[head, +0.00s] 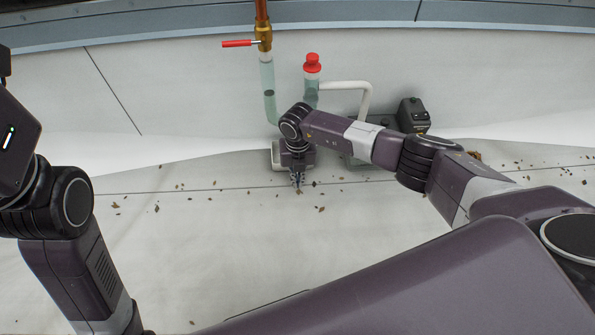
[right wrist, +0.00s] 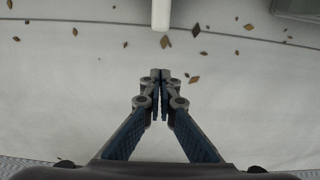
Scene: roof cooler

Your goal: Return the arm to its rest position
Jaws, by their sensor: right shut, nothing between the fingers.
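My right arm (head: 345,133) reaches in from the right in the head view. Its gripper (head: 298,181) hangs down near the middle, in front of the pipe fittings. In the right wrist view the right gripper (right wrist: 160,74) has its fingertips together with nothing between them. It is above the pale floor and apart from it as far as I can tell. My left arm (head: 75,215) is bent at the left edge of the head view. Its gripper is out of frame.
A copper pipe with a red-handled valve (head: 238,43) joins a clear tube (head: 268,90). A red-capped clear tube (head: 312,66), a white pipe (head: 364,95) and a dark box (head: 413,115) stand by the back wall. Scattered dry leaves (head: 157,208) lie on the open floor.

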